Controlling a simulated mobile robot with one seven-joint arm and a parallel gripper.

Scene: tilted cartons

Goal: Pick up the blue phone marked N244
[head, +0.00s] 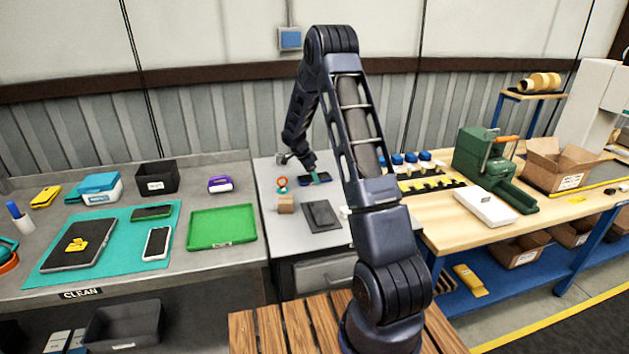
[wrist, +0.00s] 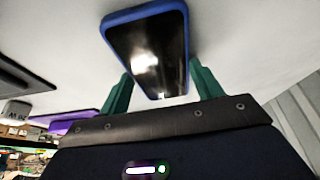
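The blue-cased phone (wrist: 147,50) fills the upper middle of the wrist view, its dark glossy screen facing my camera. No marking is readable on it. My gripper (wrist: 161,68) has two green fingers set wide apart, one by each long side of the phone. The fingertips look very near its edges; contact is not clear. In the head view my gripper (head: 314,177) is low over the grey table, and the phone (head: 325,179) is partly hidden under it.
A dark flat device (head: 321,215), a small brown box (head: 286,204) and a teal-and-orange item (head: 282,184) are near on the same table (head: 290,237). A purple item (head: 220,184), a green tray (head: 222,227) and two other phones are on the left bench.

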